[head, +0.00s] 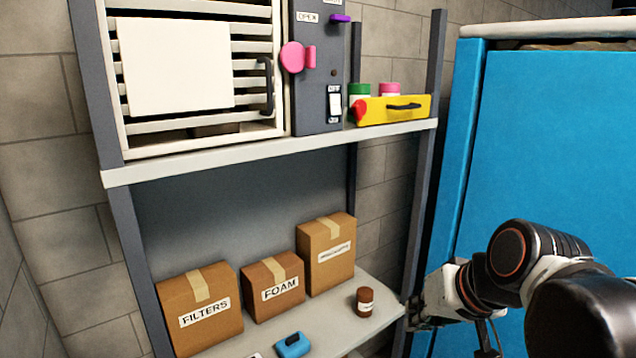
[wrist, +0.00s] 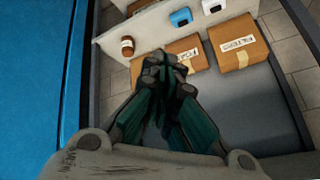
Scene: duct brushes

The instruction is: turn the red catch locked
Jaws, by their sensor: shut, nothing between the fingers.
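A red catch (head: 359,109) sits at the left end of the front of a yellow drawer box (head: 385,111) on the upper shelf in the head view. Its exact angle is too small to tell. The drawer has a black handle (head: 404,106). My gripper (wrist: 165,65) is shut and empty in the wrist view, over the lower shelf. In the head view its end (head: 413,314) is at the right of the lower shelf, well below and to the right of the catch. The catch is not in the wrist view.
A grey panel (head: 317,80) with a pink knob (head: 292,57) and a switch stands left of the drawer box. Cartons (head: 278,285), a brown jar (head: 365,301) and a blue item (head: 293,345) stand on the lower shelf. A blue cabinet (head: 550,130) is at right.

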